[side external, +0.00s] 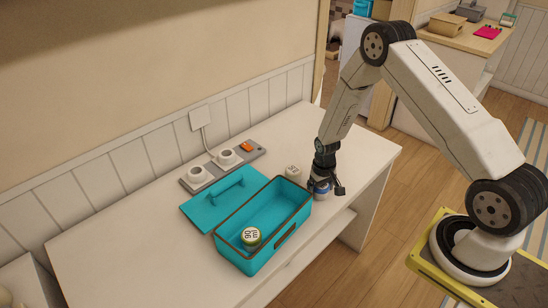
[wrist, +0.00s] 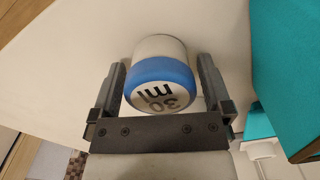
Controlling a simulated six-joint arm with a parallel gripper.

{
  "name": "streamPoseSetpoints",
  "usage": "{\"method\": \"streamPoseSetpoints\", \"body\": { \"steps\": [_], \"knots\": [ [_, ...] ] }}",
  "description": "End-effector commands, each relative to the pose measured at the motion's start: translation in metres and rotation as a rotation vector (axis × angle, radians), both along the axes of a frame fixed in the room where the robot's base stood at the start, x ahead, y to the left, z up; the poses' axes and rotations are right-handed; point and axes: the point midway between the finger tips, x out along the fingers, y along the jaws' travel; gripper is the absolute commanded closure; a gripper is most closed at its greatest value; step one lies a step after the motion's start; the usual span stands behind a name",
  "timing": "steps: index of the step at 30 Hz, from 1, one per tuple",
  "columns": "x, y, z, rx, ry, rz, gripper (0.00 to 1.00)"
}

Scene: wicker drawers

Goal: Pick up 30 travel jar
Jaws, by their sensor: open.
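A small travel jar (wrist: 162,75) with a white body, a blue band and "30 ml" on its lid is in the wrist view, between the two fingers of my gripper (wrist: 162,85). The fingers are open, with a narrow gap on each side of the jar. In the side view my gripper (side external: 320,190) points down over this jar, whose blue part (side external: 321,186) shows between the fingers, at the right end of the teal box. A whitish jar (side external: 292,171) stands on the table behind my gripper.
The open teal box (side external: 290,238) stands just left of my gripper, its teal lid (side external: 215,207) lying behind it. A power strip (side external: 222,166) with plugs lies near the wall. The white table (side external: 110,243) is clear at the left.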

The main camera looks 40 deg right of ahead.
Motion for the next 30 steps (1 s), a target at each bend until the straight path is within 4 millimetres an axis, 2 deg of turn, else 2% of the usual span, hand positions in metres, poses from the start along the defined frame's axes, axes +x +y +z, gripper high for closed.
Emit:
{"method": "streamPoseSetpoints", "body": {
  "steps": [12, 14, 15, 20, 30],
  "knots": [
    [0.0, 0.0001, 0.0003, 0.0, 0.0, 0.0, 0.0],
    [0.0, 0.0001, 0.0003, 0.0, 0.0, 0.0, 0.16],
    [0.0, 0.0001, 0.0004, 0.0, 0.0, 0.0, 0.29],
    [0.0, 0.0, 0.0004, 0.0, 0.0, 0.0, 0.79],
    [0.0002, -0.0001, 0.0018, 0.0, -0.001, 0.0, 0.81]
  ]
}}
